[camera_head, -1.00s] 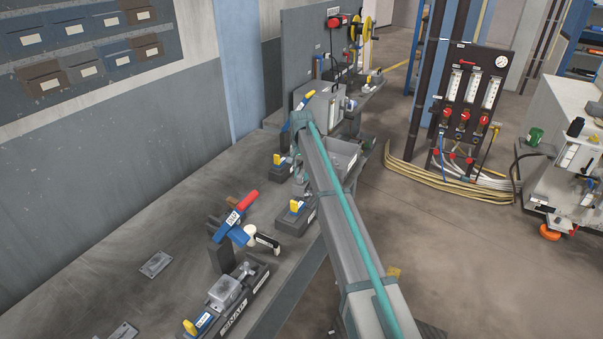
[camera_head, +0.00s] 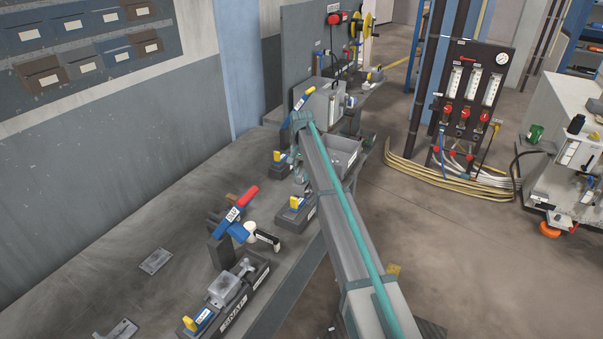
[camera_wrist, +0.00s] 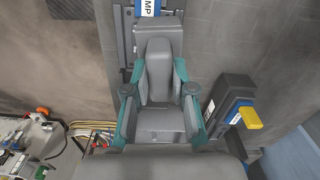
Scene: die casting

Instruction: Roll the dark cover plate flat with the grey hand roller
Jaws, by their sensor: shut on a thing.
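In the wrist view my gripper (camera_wrist: 159,74), with teal-edged fingers, is shut on a grey rounded piece, which I take to be the grey hand roller (camera_wrist: 159,55). Its lower end is hidden, so I cannot tell whether it touches anything. In the head view my arm reaches over the bench and hides most of my gripper. I cannot pick out the dark cover plate with certainty in either view.
The grey bench (camera_head: 110,265) carries a clamp with a red handle (camera_head: 243,196), a dark SNAP fixture (camera_head: 240,303) and a yellow-levered block (camera_head: 297,212); such a block (camera_wrist: 232,112) stands right of my gripper. A grey box (camera_head: 325,98) stands farther back.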

